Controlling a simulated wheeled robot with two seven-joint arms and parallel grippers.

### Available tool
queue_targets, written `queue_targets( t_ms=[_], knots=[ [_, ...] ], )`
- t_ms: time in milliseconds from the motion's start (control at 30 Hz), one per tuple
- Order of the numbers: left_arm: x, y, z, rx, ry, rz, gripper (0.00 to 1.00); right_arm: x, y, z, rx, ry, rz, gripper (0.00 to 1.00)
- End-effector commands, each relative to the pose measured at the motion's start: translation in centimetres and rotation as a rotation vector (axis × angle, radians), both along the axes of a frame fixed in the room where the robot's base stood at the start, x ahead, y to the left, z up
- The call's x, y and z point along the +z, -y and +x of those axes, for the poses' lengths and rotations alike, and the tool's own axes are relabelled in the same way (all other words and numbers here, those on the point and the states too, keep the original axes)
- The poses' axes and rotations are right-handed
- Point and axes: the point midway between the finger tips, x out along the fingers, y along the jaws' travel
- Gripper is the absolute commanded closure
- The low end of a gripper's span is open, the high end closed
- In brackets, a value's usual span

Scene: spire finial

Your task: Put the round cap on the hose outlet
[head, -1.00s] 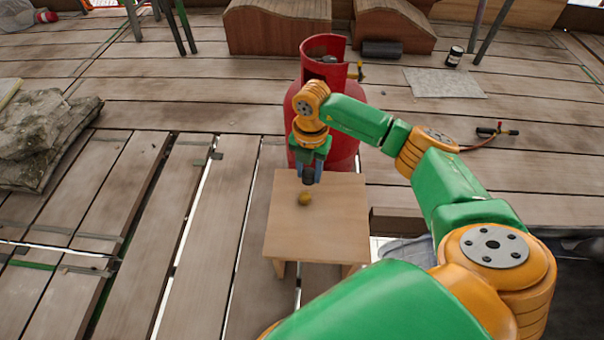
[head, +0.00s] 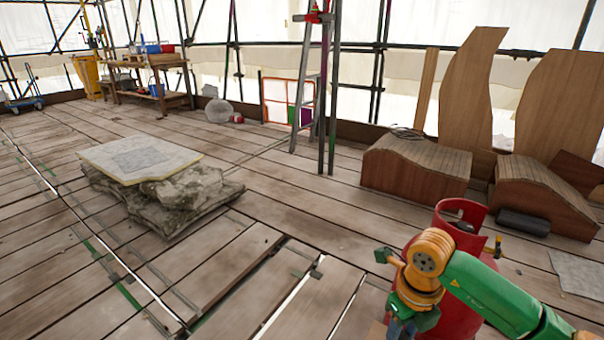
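The red gas cylinder (head: 478,241) stands at the lower right, partly hidden behind my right arm. A yellow-brown valve part (head: 498,246) sticks out at the right of its collar; I cannot tell whether it is the hose outlet. The round cap is not in view. My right gripper (head: 401,328) is at the bottom edge, in front of the cylinder and pointing down. Its fingertips are cut off by the frame, so its opening and anything in it cannot be seen. My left gripper is not in view.
A flat board (head: 140,157) lies on stone-like sacks (head: 190,198) at left centre. Curved wooden forms (head: 417,165) stand at the right behind the cylinder. A stepladder (head: 308,95) and poles stand mid-back. A workbench (head: 150,85) is far left. Plank floor between is mostly clear.

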Motion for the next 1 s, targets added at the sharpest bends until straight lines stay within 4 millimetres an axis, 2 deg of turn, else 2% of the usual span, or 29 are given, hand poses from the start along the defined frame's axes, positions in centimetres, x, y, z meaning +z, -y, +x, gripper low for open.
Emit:
queue_targets(
  t_ms=[300,600,800,967,1000],
  knots=[
    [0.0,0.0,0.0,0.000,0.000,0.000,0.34,4.4,-2.5,-2.8,1.124,0.002,-0.002,1.00],
    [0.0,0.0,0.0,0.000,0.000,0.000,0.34,7.1,-3.3,-6.0,2.071,0.000,-0.003,1.00],
    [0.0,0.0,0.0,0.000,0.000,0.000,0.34,8.1,-3.2,-7.6,2.511,-0.002,-0.002,1.00],
    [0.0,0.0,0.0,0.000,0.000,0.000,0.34,8.6,-3.1,-8.6,2.781,-0.002,-0.002,1.00],
    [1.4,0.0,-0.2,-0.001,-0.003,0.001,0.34,10.2,-3.1,-8.6,2.786,-0.002,0.000,1.00]
  ],
)
